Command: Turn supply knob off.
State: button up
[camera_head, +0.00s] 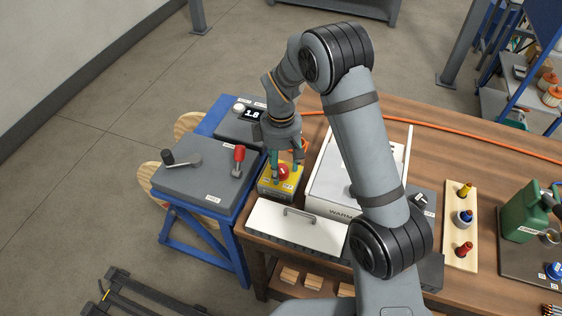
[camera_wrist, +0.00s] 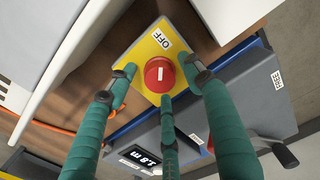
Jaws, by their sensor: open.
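The supply knob is a round red knob (camera_head: 283,172) on a yellow box (camera_head: 264,187) that stands at the left end of the wooden bench. In the wrist view the red knob (camera_wrist: 157,75) bears a short white mark, nearly upright in the picture. A white OFF label (camera_wrist: 161,39) sits above it on the yellow box face (camera_wrist: 132,58). My gripper (camera_head: 285,160) is over the box. In the wrist view its three green fingers (camera_wrist: 163,84) are spread around the knob, left, below and right. I cannot tell whether any finger touches it.
A white lidded case (camera_head: 335,165) stands close right of the box, partly behind my arm. A handled white cover (camera_head: 297,223) lies in front. A blue stand (camera_head: 203,187) with a red lever (camera_head: 239,157) and a crank is at left. A display unit (camera_head: 245,122) is behind.

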aim_at(281, 168)
notch_tip(281, 168, up, 12)
dwell(0.5)
jog(key=shift+f, duration=0.15)
notch_tip(281, 168, down, 12)
dwell(0.6)
jog(key=shift+r, duration=0.2)
